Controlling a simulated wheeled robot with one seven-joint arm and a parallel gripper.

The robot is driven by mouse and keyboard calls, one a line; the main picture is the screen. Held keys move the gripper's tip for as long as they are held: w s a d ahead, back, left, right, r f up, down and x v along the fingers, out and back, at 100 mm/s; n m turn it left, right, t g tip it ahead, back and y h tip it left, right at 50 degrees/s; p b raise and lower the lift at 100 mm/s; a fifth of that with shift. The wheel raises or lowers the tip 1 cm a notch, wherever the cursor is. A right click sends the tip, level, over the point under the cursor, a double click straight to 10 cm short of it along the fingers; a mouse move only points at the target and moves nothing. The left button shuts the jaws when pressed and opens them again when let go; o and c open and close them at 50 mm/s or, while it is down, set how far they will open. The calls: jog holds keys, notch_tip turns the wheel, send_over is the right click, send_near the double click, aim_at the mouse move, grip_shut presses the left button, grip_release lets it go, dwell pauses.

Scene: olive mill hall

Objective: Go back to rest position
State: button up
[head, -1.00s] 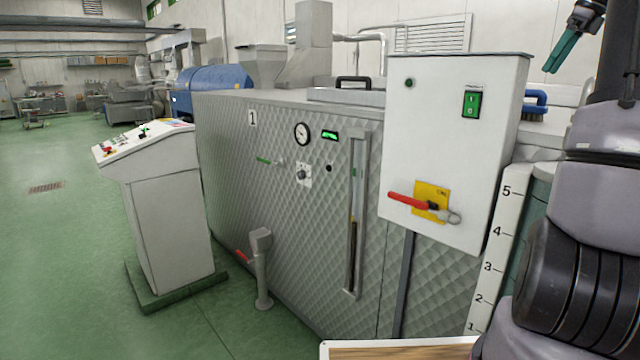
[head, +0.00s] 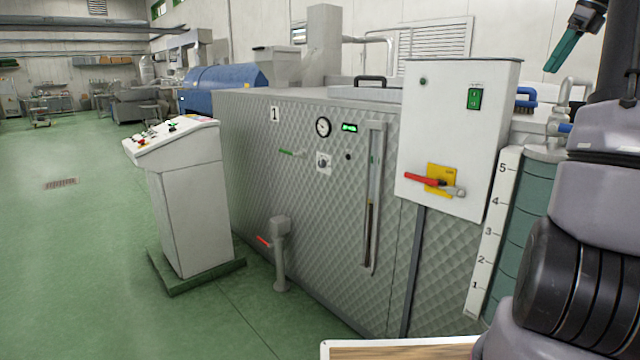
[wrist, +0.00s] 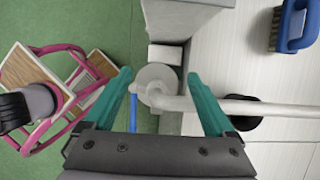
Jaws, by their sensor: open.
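My gripper (wrist: 160,75) shows in the wrist view with its two teal fingers spread wide apart. Nothing is between the fingers at their own height; a grey pipe and a round fitting lie beyond them. In the head view a teal finger of my gripper (head: 565,48) is high at the upper right edge, beside my raised arm. The other finger is not clear there. My gripper is in the air and touches nothing that I can see.
A quilted metal machine (head: 310,210) fills the middle, with a white switch box (head: 455,140) bearing a red handle (head: 425,180). A control desk (head: 190,210) stands left. A numbered scale (head: 492,235) is beside a green tank (head: 525,220). A blue brush (wrist: 294,25) lies right. Green floor at left is open.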

jog(key=s+a+f+n+t+h, duration=0.1)
jog(key=s+a+n, duration=0.45)
jog(key=a, duration=0.55)
jog(key=s+a+n, duration=0.4)
jog(key=a+n, duration=0.3)
jog(key=a, duration=0.3)
jog(key=s+a+f+n+t, duration=0.2)
jog(key=s+a+f+n, duration=0.8)
jog(key=s, duration=0.3)
jog(key=shift+s+a+n+t, duration=0.15)
jog(key=shift+a+n+t, duration=0.25)
jog(key=shift+a+n, duration=0.15)
jog(key=shift+f, duration=0.1)
